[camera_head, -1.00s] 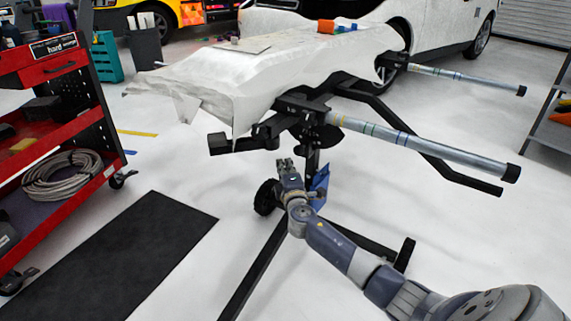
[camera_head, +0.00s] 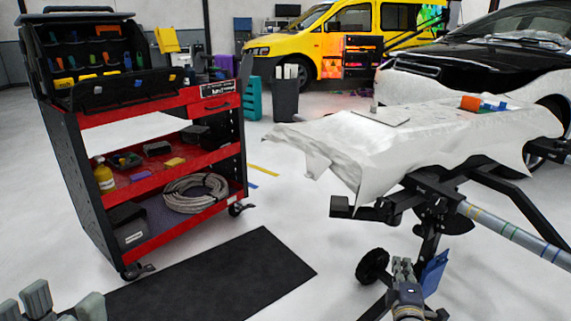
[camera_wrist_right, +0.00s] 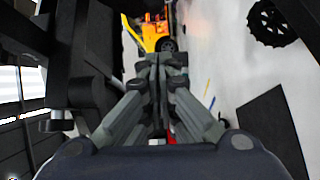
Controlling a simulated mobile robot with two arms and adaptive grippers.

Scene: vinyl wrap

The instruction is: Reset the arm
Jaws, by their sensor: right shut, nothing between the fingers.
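My right gripper (camera_head: 403,266) is at the lower right of the head view, pointing away from me, below the white-covered panel on the stand. In the right wrist view its fingers (camera_wrist_right: 160,62) meet at the tips with nothing between them. Part of my left gripper (camera_head: 62,303) shows at the bottom left of the head view, its grey fingers apart and empty. Its lower part is cut off by the frame edge.
The white-draped panel (camera_head: 340,150) rests on a black stand (camera_head: 432,205) with wheels and a long metal tube. A red tool cart (camera_head: 160,190) stands left. A black mat (camera_head: 215,285) lies on the floor between. A yellow van (camera_head: 340,45) is behind.

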